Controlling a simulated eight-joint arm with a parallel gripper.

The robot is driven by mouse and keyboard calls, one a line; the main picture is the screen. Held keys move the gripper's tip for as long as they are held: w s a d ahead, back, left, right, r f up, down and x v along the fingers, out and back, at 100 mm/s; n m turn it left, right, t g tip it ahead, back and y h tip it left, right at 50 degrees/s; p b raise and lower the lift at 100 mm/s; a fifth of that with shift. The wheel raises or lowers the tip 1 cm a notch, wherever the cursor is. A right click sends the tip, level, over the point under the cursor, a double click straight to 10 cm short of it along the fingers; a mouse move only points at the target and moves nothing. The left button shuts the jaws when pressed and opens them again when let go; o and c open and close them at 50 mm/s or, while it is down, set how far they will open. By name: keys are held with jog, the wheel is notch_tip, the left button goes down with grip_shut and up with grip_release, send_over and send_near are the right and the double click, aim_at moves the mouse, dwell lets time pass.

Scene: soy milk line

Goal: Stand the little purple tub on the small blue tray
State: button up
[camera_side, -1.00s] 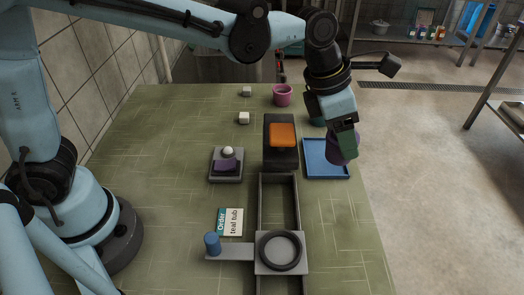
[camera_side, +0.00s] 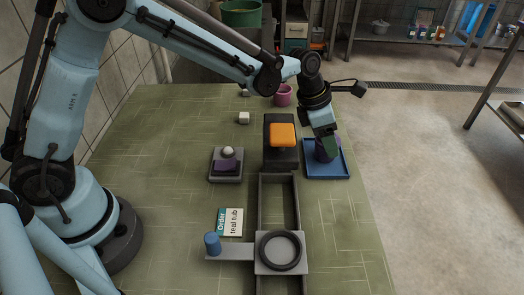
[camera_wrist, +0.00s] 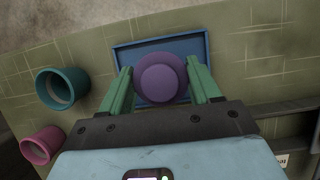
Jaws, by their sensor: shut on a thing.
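The purple tub (camera_side: 324,155) is over the blue tray (camera_side: 334,171) in the side view, largely covered by my gripper (camera_side: 324,146). In the wrist view the purple tub (camera_wrist: 161,78) sits between the two green fingers of my gripper (camera_wrist: 160,80), which is shut on it. The blue tray (camera_wrist: 133,56) lies behind and below it there. The tub looks upright and at or very near the tray's floor; I cannot tell whether it touches.
A teal tub (camera_wrist: 62,88) and a pink tub (camera_wrist: 41,145) stand beside the tray in the wrist view. The pink tub (camera_side: 283,95) also shows in the side view. A dark block with an orange pad (camera_side: 283,134) stands just left of the tray.

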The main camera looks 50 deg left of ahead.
jog(key=shift+f, duration=0.15)
jog(key=o, duration=1.1)
jog(key=shift+c, duration=0.2)
jog(key=v, duration=1.2)
